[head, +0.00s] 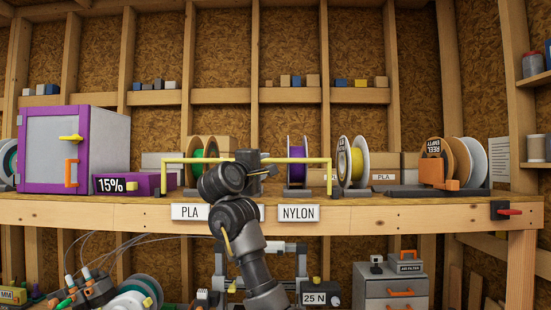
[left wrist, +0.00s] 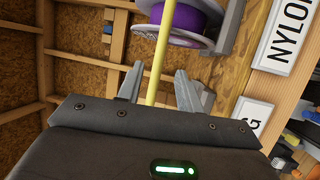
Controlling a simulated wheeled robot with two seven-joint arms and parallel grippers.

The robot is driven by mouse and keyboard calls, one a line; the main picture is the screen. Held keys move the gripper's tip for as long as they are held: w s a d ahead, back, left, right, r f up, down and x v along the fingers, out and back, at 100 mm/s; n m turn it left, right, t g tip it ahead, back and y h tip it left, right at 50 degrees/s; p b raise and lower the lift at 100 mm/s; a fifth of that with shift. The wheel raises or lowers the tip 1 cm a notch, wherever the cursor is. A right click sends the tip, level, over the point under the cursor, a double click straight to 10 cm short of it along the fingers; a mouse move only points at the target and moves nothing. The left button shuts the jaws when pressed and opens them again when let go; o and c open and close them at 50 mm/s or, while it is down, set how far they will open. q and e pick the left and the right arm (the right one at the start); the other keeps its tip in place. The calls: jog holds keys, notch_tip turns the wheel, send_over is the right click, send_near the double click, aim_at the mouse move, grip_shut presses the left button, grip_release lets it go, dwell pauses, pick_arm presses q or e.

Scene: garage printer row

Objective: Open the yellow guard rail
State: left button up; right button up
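The yellow guard rail (head: 300,160) runs level along the front of the shelf in the head view, with a post down at each end, in front of the spools. My left gripper (head: 266,172) is at the middle of its top bar, and my arm hides part of the bar. In the left wrist view, the rail (left wrist: 163,45) passes between the two spread fingers of my left gripper (left wrist: 160,88). The fingers look open, with gaps to the bar. Whether either finger touches it, I cannot tell. My right gripper is not in view.
Behind the rail stand a green spool (head: 196,152) and a purple spool (head: 297,158). A purple-framed cabinet (head: 98,140) is at left, a yellow spool (head: 357,163) right of the rail. PLA and NYLON labels (head: 298,213) sit on the shelf's front edge.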

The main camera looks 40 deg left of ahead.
aim_at(272, 161)
pick_arm(q)
jog(key=p+x, duration=0.1)
jog(key=x, duration=0.1)
jog(key=p+x, duration=0.2)
jog(key=x, duration=0.1)
jog(key=p+x, duration=0.1)
jog(key=x, duration=0.1)
jog(key=shift+w+r, duration=0.1)
jog(key=shift+r, duration=0.2)
jog(key=shift+w+a+f+p, duration=0.1)
jog(key=shift+w+a+p, duration=0.1)
jog(key=shift+w+p, duration=0.4)
jog(key=shift+c, duration=0.5)
grip_shut()
